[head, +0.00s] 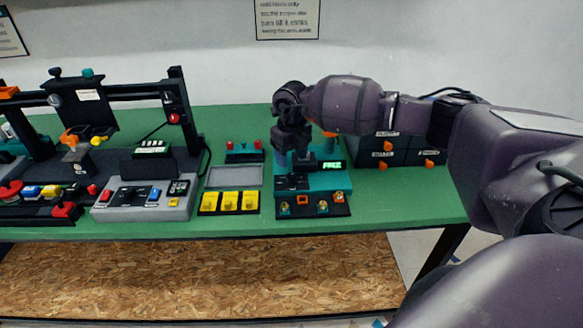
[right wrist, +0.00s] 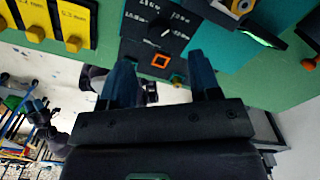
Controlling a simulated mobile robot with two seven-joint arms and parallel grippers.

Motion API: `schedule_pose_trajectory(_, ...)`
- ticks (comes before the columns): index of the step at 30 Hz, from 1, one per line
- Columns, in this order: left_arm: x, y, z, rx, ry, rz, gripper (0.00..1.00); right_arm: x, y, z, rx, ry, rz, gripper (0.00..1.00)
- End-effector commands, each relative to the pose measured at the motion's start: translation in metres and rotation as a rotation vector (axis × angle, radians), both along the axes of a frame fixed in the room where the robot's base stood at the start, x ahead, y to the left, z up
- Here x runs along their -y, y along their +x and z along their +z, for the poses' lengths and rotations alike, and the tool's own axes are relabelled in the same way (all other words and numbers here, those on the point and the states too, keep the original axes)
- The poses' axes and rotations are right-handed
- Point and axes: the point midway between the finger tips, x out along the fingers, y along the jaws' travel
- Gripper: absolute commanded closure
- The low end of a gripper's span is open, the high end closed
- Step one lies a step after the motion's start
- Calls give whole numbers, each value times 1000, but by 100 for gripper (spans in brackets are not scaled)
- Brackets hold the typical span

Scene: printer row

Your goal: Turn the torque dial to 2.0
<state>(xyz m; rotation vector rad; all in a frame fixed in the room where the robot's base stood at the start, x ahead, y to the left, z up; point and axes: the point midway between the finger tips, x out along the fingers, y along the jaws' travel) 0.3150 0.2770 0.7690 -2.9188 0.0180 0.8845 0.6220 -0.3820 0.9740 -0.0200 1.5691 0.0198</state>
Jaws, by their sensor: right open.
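The torque device is a teal box (head: 335,181) on the green bench with a black panel on its front. In the right wrist view, the black torque dial (right wrist: 166,31) shows a slanted white pointer line among small white labels, one appearing to read 2.0; I cannot tell which label it points at. My right gripper (head: 293,160) is above the device and blocks part of it. In the right wrist view the gripper's (right wrist: 160,75) two blue fingers are apart and empty, with the dial beyond the tips. My left gripper is not in view.
A lit green display (head: 332,165) is beside my gripper. An orange square (right wrist: 160,61) sits by the dial. Yellow blocks (head: 229,202) and a grey control box (head: 145,200) stand to the left, black drawers (head: 392,152) to the back right. The bench's front strip is clear.

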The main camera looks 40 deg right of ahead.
Motion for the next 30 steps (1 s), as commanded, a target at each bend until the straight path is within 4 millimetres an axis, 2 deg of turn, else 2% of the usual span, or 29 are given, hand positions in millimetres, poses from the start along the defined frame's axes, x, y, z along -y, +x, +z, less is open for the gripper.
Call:
schedule_pose_trajectory(3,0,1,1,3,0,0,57,0,0,20,1,-1,1,43)
schedule_pose_trajectory(10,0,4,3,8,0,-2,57,0,0,41,-2,0,1,43)
schedule_pose_trajectory(30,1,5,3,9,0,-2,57,0,0,44,-1,1,11,43)
